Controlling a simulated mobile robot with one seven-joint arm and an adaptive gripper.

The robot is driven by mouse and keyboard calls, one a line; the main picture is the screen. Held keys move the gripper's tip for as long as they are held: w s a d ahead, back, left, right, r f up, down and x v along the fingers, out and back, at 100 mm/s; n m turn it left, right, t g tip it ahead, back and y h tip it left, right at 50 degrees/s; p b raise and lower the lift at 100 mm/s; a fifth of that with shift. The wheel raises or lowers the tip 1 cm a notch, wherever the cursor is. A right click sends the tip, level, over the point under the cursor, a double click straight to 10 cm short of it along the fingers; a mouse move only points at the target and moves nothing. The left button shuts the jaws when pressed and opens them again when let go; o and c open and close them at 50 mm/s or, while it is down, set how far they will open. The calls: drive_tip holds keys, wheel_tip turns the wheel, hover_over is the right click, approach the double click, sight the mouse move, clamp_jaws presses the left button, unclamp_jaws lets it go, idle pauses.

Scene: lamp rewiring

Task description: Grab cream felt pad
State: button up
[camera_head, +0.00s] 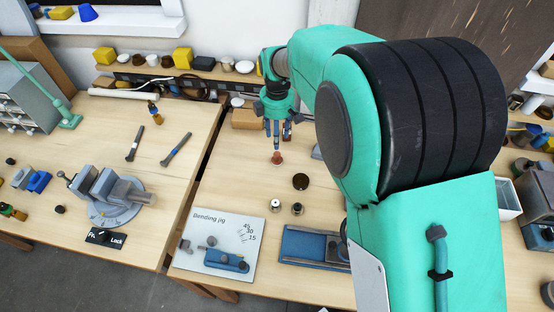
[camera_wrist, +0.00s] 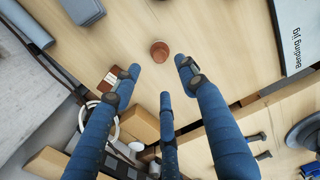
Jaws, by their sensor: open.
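I cannot make out a cream felt pad for certain in either view. My gripper (camera_head: 278,130) is above the right-hand workbench, pointing down. In the wrist view my gripper (camera_wrist: 160,76) shows blue fingers spread apart, with nothing between them. A small reddish-brown round piece (camera_head: 276,158) stands on the bench just below and in front of the fingertips. It also shows in the wrist view (camera_wrist: 159,51), just beyond the fingertips and apart from them.
A cardboard box (camera_head: 246,119) stands behind my gripper. A dark disc (camera_head: 300,181) and two small metal pieces lie nearer. The bending jig (camera_head: 222,242) and a blue tray (camera_head: 303,245) are at the front. A vise (camera_head: 103,188) stands on the left bench. A gap separates the benches.

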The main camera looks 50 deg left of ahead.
hover_over(277, 153)
wheel_tip(277, 153, down, 6)
drive_tip(key=shift+s+d+r+b, duration=0.1)
drive_tip(key=shift+b, duration=0.25)
drive_tip(key=shift+f+b, duration=0.55)
drive_tip(key=shift+f, duration=2.05)
clamp_jaws()
